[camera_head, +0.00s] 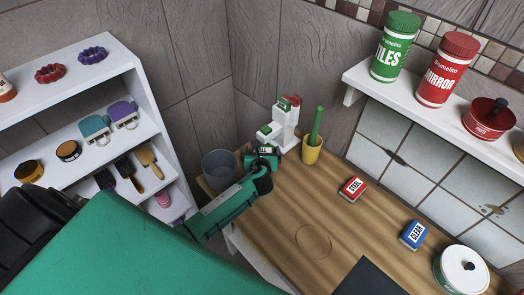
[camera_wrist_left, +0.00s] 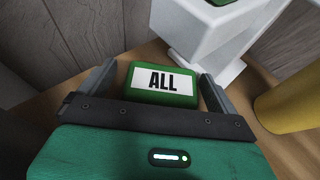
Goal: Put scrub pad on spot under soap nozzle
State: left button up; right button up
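A green scrub pad labelled ALL (camera_head: 265,150) lies at the back left of the wooden counter, close in front of the white soap dispenser (camera_head: 287,122). It shows between my fingers in the left wrist view (camera_wrist_left: 162,84). My left gripper (camera_head: 264,165) is around the pad, with a narrow gap seeming to show at each side, so it looks open. The dispenser has green and red parts on top; its white body (camera_wrist_left: 215,42) is just beyond the pad. The spot under the nozzle is hidden. My right gripper is not in view.
A yellow cup (camera_head: 311,152) with a green handle stands right of the dispenser, a grey bin (camera_head: 219,165) to the left. Red (camera_head: 352,189) and blue (camera_head: 413,235) pads and a white pot (camera_head: 462,268) lie to the right. The counter's middle is clear.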

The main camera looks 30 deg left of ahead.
pick_arm(q)
jog(key=shift+d+r, duration=0.15)
jog(key=shift+r, duration=0.05)
jog(key=shift+d, duration=0.1)
jog(key=v, duration=1.1)
jog(key=shift+b, duration=0.35)
jog(key=shift+s+r, duration=0.2)
jog(key=shift+s, duration=0.1)
